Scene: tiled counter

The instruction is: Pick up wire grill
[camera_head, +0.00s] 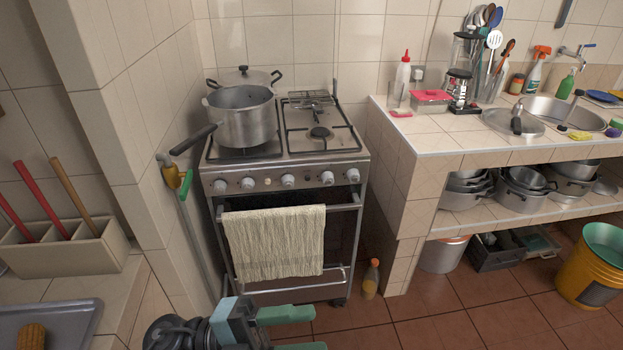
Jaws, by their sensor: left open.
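The wire grill (310,99) appears to be the small dark wire rack at the back right of the stove (272,172), lying over the rear right burner; its details are small. My left gripper (293,331) is at the bottom of the view, in front of the stove and well below its top. Its green fingers are apart with nothing between them, and the lower finger is cut off by the frame edge. It is far from the wire grill. My right gripper is not in view.
A large pot (241,118) with a long handle stands on the left burners, with a lidded pot (245,77) behind it. A towel (275,242) hangs on the oven handle. A bottle (371,279) stands on the floor. The tiled counter (420,138) stands right of the stove.

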